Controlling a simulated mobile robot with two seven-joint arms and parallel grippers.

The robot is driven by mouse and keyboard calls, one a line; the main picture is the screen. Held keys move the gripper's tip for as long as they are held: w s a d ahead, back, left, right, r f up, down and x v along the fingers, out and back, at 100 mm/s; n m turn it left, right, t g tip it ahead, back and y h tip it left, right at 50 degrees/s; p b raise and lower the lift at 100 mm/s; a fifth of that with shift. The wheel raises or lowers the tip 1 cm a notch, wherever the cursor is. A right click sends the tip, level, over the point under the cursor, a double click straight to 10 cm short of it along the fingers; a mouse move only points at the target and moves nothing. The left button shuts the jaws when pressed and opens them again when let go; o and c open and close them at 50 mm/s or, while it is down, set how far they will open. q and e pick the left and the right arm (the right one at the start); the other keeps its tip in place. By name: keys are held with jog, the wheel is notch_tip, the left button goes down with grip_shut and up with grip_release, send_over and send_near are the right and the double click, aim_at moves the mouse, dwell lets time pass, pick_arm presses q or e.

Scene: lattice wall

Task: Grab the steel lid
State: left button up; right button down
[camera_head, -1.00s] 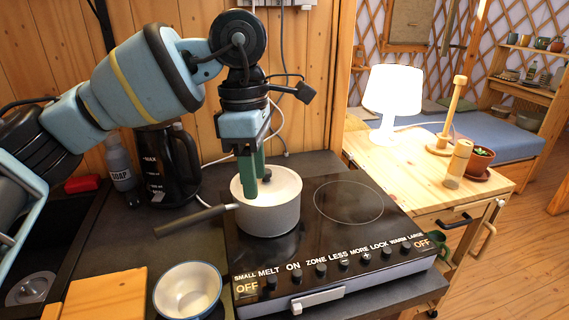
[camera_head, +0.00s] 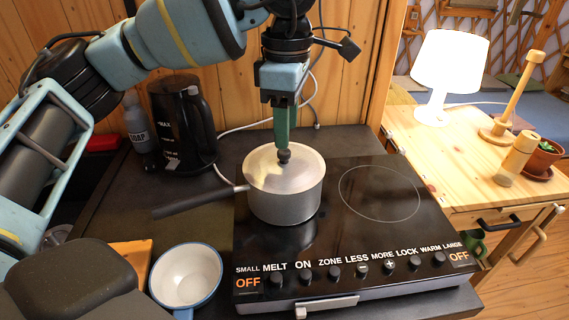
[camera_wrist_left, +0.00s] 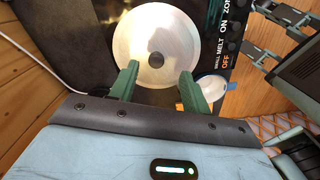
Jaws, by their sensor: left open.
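The steel lid (camera_head: 300,174) lies on a grey pot (camera_head: 287,206) on the hob, with a dark knob (camera_head: 284,156) at its centre. My left gripper (camera_head: 282,147) points down over the lid; its green fingers overlap in the head view, their tips close to the knob. In the left wrist view the lid (camera_wrist_left: 157,30) is a bright disc with the knob (camera_wrist_left: 156,59) at its middle. The left fingers (camera_wrist_left: 157,76) are apart and empty, with the knob seen between and beyond them. Grey jaw-like parts at the wrist view's upper right may be my right gripper.
The pot's dark handle (camera_head: 192,203) points left. A black kettle (camera_head: 182,122) and a soap bottle (camera_head: 138,125) stand behind left. The hob's right ring (camera_head: 380,193) is clear.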

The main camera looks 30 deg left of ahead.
aim_at(284, 160)
pick_arm(q)
jog(key=f, duration=0.4)
jog(key=shift+w+a, duration=0.1)
jog(key=shift+a, duration=0.25)
jog(key=shift+f, duration=0.55)
grip_shut()
